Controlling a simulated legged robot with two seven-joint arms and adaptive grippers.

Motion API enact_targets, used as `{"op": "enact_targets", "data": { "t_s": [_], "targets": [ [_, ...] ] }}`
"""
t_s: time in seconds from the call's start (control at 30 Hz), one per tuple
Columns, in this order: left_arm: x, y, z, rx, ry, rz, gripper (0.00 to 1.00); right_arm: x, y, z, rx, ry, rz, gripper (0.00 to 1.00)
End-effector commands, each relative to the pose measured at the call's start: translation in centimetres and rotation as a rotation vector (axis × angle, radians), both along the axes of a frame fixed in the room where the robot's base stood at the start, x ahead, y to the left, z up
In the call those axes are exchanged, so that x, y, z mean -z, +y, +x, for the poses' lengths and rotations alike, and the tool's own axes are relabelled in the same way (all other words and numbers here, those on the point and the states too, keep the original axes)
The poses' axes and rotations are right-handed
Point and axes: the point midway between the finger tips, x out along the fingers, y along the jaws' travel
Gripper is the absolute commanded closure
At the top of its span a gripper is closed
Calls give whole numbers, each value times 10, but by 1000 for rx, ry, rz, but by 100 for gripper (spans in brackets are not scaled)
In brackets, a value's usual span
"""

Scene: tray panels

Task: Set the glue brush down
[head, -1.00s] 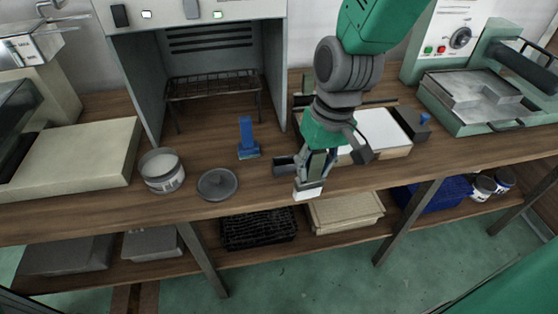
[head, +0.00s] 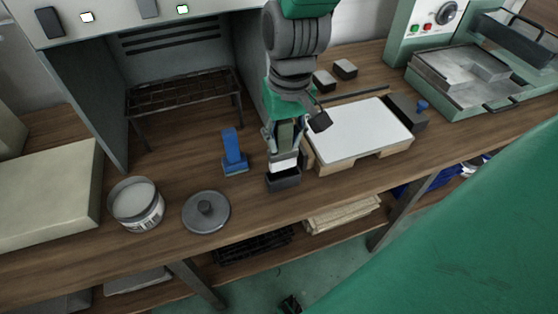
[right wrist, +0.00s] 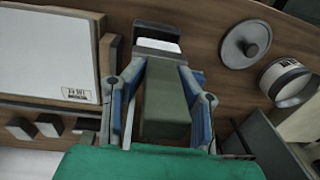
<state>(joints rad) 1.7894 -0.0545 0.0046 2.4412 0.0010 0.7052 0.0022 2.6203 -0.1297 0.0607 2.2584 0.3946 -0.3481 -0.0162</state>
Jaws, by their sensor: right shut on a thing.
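My right gripper (head: 284,148) points down at the bench and is shut on the glue brush (right wrist: 165,108), gripping its olive-grey block handle. The brush is upright, with its pale bristle end (head: 284,164) downward. A small dark open-topped holder (head: 283,181) is directly under the bristles, near the bench's front edge. In the right wrist view the pale end meets or overlaps the dark holder (right wrist: 158,31). I cannot tell whether the bristles touch its bottom. My left gripper is not in view.
A white-topped board (head: 358,130) lies close right of the gripper. A blue upright tool (head: 233,152) stands to its left. A round grey lid (head: 206,212) and an open tub (head: 136,204) are farther left. A wire rack (head: 182,92) stands behind.

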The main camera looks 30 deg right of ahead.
Motion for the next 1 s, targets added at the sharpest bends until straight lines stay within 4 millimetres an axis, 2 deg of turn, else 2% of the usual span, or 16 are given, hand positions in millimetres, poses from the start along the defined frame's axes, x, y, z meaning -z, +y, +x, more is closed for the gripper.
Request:
{"op": "enact_targets", "data": {
  "t_s": [0.03,0.27,0.47,0.8,0.83,0.87,0.9,1.0],
  "targets": [
    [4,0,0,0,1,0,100,11,0,0,1,2,0,100],
    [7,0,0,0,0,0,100,29,0,2,-1,2,0,100],
    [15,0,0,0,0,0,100,57,0,1,1,2,0,100],
    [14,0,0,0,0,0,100,60,0,2,0,0,0,100],
    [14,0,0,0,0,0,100,61,0,2,0,0,0,71],
    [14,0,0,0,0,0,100,60,0,2,0,0,0,60],
    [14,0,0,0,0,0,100,60,0,2,0,0,0,53],
    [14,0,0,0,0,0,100,60,0,2,0,0,0,53]
  ]
}}
